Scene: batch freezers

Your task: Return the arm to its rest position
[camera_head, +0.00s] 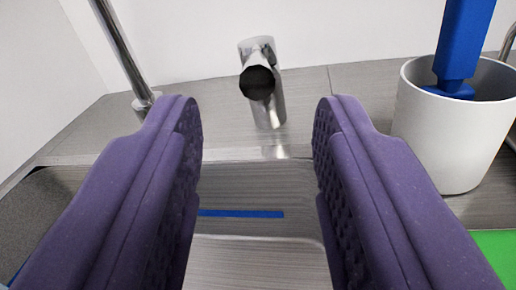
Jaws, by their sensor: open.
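My gripper (258,120) shows as two purple textured fingers, one on each side of the picture. The fingers are wide apart and nothing is between them. Beyond the gap stands a metal faucet (268,103) with a dark round spout end facing me. Below it, through the gap, part of a metal sink basin (260,187) shows. My arm behind the gripper is out of view.
A white round container (455,140) with a blue-handled tool (463,40) stands at right, close to the right finger. A metal pole (122,48) rises at left. A blue strip (242,213) lies in the basin. A green surface (497,250) shows at lower right. A white wall (330,32) closes the back.

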